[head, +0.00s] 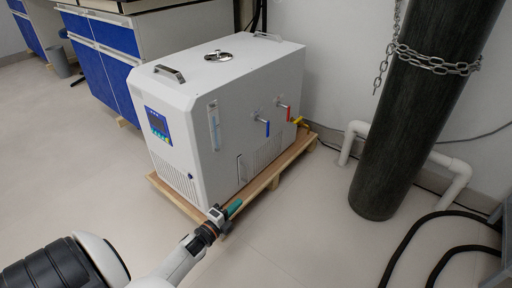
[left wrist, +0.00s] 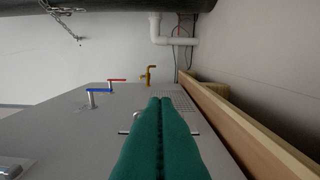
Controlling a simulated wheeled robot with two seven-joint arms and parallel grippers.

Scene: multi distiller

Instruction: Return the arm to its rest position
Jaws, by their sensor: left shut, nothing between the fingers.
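My left gripper (head: 234,207) has green fingers and is low in front of the white machine, near the front edge of its wooden pallet. The fingers also show in the left wrist view (left wrist: 160,140), pressed together with nothing between them. The left arm comes in from the bottom left of the head view. My right gripper is in neither view.
The white machine (head: 225,125) stands on a wooden pallet (head: 262,182). A dark chained cylinder (head: 415,120) and white pipe (head: 455,182) stand right. Floor in front is clear.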

